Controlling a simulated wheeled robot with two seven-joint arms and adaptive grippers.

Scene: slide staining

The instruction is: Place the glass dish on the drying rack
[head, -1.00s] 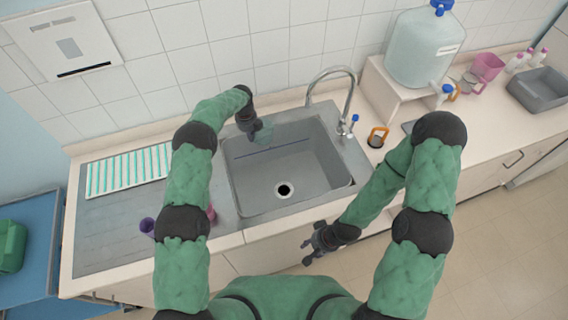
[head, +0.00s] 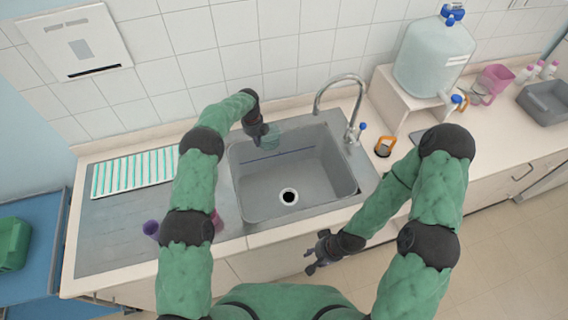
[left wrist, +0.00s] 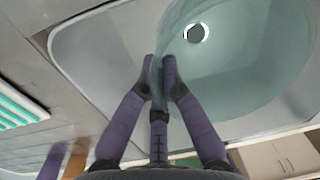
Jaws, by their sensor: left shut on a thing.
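The glass dish (head: 271,138) is clear and teal-tinted. My left gripper (head: 263,137) is shut on its rim, over the back left of the sink. In the left wrist view the dish (left wrist: 240,75) looks round and see-through, with the drain showing through it, and the left fingertips (left wrist: 161,72) pinch its edge. The drying rack (head: 108,179) is a white tray with teal slats, left of the sink and apart from the dish. Its corner also shows in the left wrist view (left wrist: 18,108). My right gripper (head: 316,256) is open and empty in front of the counter.
The grey sink (head: 265,195) has a tall tap (head: 357,105) at its back right. A water container (head: 432,60) stands on a raised shelf at right.

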